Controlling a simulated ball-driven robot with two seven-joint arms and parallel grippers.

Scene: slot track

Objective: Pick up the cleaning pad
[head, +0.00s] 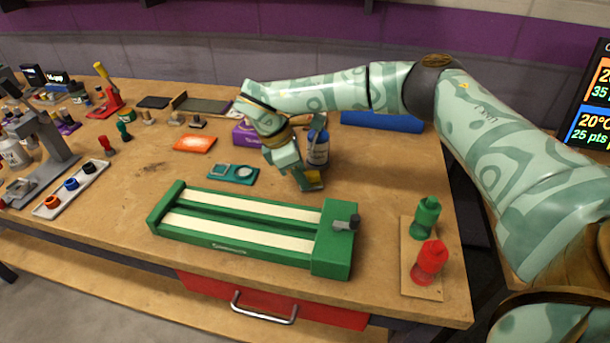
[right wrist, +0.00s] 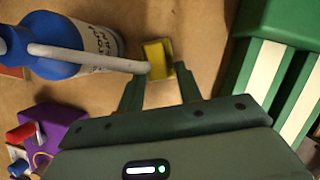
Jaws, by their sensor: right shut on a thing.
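The cleaning pad (head: 314,175) is a small yellow block with a dull greenish edge, low over the bench behind the green slot track (head: 250,230). It also shows in the right wrist view (right wrist: 157,52) at the fingertips. My right gripper (head: 307,181) points down and is shut on the pad; its fingers (right wrist: 161,74) stand on either side of it. Whether the pad touches the bench is unclear. My left gripper is not in view.
A blue-capped bottle (head: 318,150) stands close behind the pad, its pale spout (right wrist: 90,58) reaching towards my fingers. A purple box (head: 245,134) and a teal tray (head: 233,174) lie to the left. Green (head: 426,218) and red (head: 430,260) bottles stand at the front right.

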